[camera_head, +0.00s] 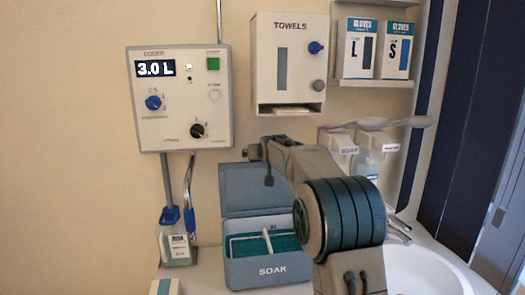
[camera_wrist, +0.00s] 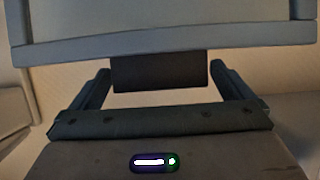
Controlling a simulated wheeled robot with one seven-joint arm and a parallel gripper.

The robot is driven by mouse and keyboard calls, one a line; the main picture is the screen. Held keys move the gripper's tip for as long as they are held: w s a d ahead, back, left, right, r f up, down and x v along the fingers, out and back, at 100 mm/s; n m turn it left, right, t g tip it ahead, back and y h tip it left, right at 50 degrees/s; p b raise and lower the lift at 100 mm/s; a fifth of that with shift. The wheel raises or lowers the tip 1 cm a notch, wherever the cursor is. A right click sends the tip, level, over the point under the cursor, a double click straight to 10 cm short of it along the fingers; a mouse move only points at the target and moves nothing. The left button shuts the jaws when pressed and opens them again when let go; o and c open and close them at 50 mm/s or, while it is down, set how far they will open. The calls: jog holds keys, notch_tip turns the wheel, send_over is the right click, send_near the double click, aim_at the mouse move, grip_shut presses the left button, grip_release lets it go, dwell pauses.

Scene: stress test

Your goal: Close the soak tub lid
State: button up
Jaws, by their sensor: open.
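The soak tub (camera_head: 270,272) is a blue-grey box marked SOAK on the counter, with a teal inside and a white rack. Its lid (camera_head: 238,192) stands raised at the back, so the tub is open. My gripper (camera_head: 267,172) is near the lid's upper edge, partly hidden by my arm. In the wrist view my gripper (camera_wrist: 160,82) is open, its fingers apart and pointing at a pale grey panel, likely the lid (camera_wrist: 165,42). A dark block (camera_wrist: 158,72) under the panel's edge shows between the fingers; I cannot tell whether they touch it.
The doser box (camera_head: 180,98) and towel dispenser (camera_head: 289,65) hang on the wall above. A white basin (camera_head: 425,275) is at the right. Glove boxes (camera_head: 375,48) sit upper right. My arm covers the tub's right side.

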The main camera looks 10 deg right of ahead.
jog(key=shift+x, duration=0.75)
jog(key=c, duration=1.3)
jog(key=shift+s+f, duration=0.1)
jog(key=shift+s, duration=0.05)
